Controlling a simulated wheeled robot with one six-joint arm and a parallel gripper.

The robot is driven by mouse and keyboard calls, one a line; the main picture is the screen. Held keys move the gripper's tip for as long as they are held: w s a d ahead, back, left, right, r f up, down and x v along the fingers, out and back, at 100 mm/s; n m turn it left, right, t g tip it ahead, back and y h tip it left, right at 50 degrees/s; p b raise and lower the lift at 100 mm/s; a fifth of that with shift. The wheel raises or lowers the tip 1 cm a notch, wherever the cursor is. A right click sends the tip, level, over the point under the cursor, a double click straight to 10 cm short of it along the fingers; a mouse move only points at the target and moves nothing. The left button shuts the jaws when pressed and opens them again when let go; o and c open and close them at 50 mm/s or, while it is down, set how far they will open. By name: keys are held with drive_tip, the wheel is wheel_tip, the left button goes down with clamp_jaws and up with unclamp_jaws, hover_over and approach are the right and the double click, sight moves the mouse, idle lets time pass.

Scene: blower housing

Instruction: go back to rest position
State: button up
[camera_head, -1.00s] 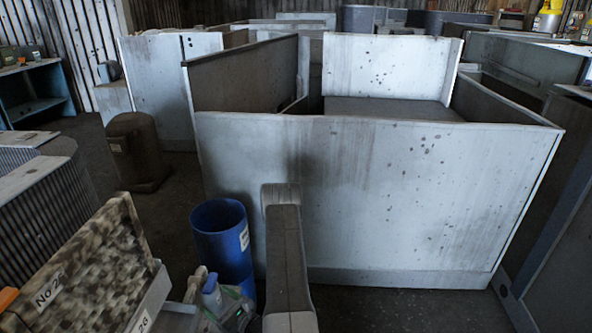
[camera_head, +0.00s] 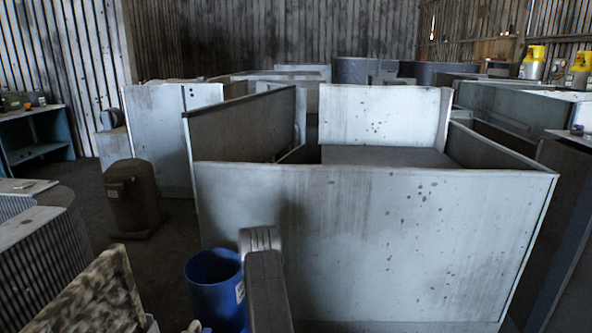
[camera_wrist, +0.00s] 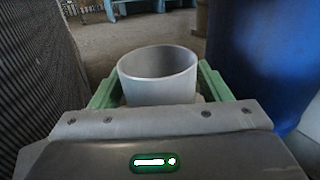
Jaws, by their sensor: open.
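My gripper (camera_wrist: 157,80) shows in the wrist view with its two green fingers spread apart. A pale grey, open-topped round cup or pipe piece (camera_wrist: 157,88) stands between the fingers in the picture. I cannot tell whether either finger touches it; its lower part is hidden behind the gripper body. In the head view the gripper is almost wholly below the bottom edge, and my arm link shows at bottom centre.
A large grey metal housing (camera_head: 400,250) fills the centre, close ahead. A blue bin (camera_head: 215,290) stands left of my arm and shows large in the wrist view (camera_wrist: 262,60). A dark rusty cylinder (camera_head: 132,195) stands farther left. Some floor is clear between it and the housing.

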wheel_tip(320, 180, down, 2)
drive_tip(key=shift+d+b, duration=0.1)
drive_tip(key=shift+b, duration=0.35)
drive_tip(key=p+v, duration=0.3)
drive_tip(key=v, duration=0.9)
drive_tip(key=b+x, duration=0.3)
drive_tip(key=x, duration=0.9)
drive_tip(key=shift+a+r, duration=0.2)
drive_tip(key=shift+a, duration=0.05)
drive_tip(key=r+p, duration=0.2)
drive_tip(key=r, duration=0.2)
drive_tip(key=shift+s+d+r+p, duration=0.1)
drive_tip(key=shift+d+r+p, duration=0.1)
drive_tip(key=shift+d+p, duration=0.2)
drive_tip(key=p+v, duration=0.3)
drive_tip(key=v, duration=1.5)
drive_tip(key=w+d+r+m+t+h, duration=0.2)
drive_tip(key=w+r, duration=0.4)
drive_tip(key=w, duration=0.3)
drive_tip(key=w+d+r+m+t+h+b, duration=0.1)
drive_tip(key=w+d+r+m+t+h, duration=0.2)
drive_tip(key=w, duration=0.7)
drive_tip(key=shift+w+d+r+t+h, duration=0.35)
drive_tip(key=shift+d+r+h, duration=0.35)
drive_tip(key=shift+d+r, duration=0.95)
drive_tip(key=shift+a+r, duration=0.3)
